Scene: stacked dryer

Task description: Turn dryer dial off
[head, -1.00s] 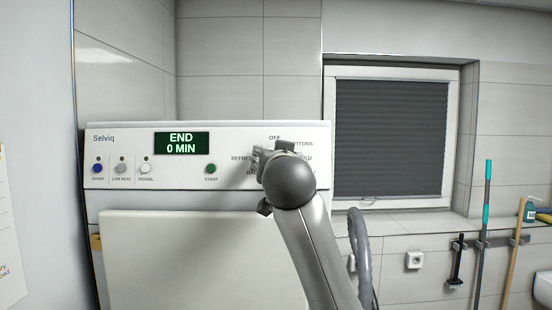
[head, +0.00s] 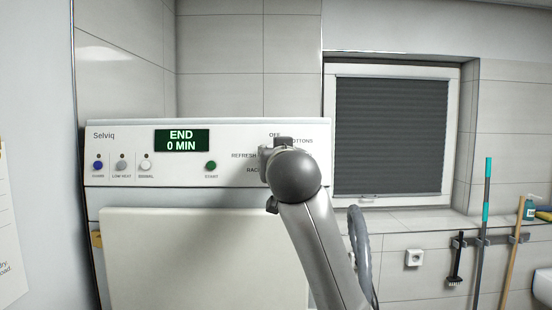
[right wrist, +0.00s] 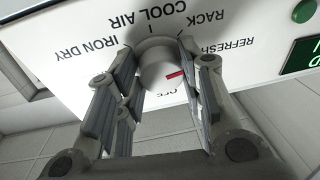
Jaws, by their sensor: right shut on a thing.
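The dryer dial (right wrist: 158,70) is a round grey knob with a red pointer mark. In the right wrist view the panel appears upside down, and the red mark points to the right, roughly between the OFF label (right wrist: 167,93) and REFRESH (right wrist: 224,49); its exact setting is hard to tell. My right gripper (right wrist: 160,58) has a finger on each side of the dial and is shut on it. In the head view my right gripper (head: 277,148) and wrist hide the dial. My left gripper is not in view.
The dryer's control panel (head: 125,175) has a green display (head: 181,141) reading END, 0 MIN. Several small buttons, including the green START button (head: 211,166), lie left of the dial. A grey hose (head: 360,245) hangs right of the dryer, below a shuttered window (head: 390,135).

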